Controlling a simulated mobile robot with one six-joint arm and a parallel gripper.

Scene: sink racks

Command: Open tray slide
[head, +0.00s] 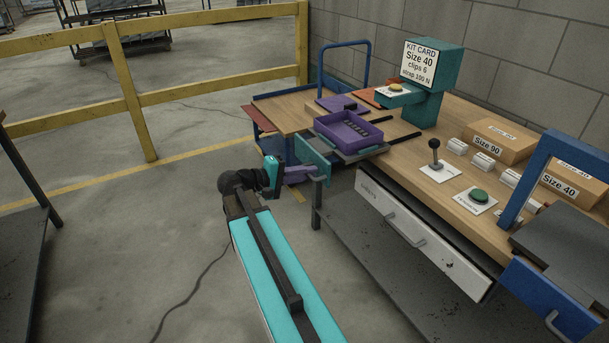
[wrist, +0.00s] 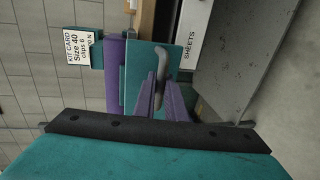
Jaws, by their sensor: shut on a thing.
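The tray slide has a teal front panel (head: 314,152) at the near left edge of the wooden bench. The panel also shows in the wrist view (wrist: 137,85), with an upright grey handle (wrist: 161,62) on it. A purple tray (head: 378,137) sits behind the panel, with dark contents hard to make out. My gripper (head: 308,173) is at the panel, reached from the left. In the wrist view its purple fingers (wrist: 157,85) are shut on the grey handle. The fingers hide the handle's lower part.
A white drawer (head: 415,240) is under the bench, right of the slide. A lever (head: 435,155), a green button (head: 478,195) and a teal kit-card stand (head: 428,105) are on the bench. A blue-framed cart (head: 268,98) stands behind.

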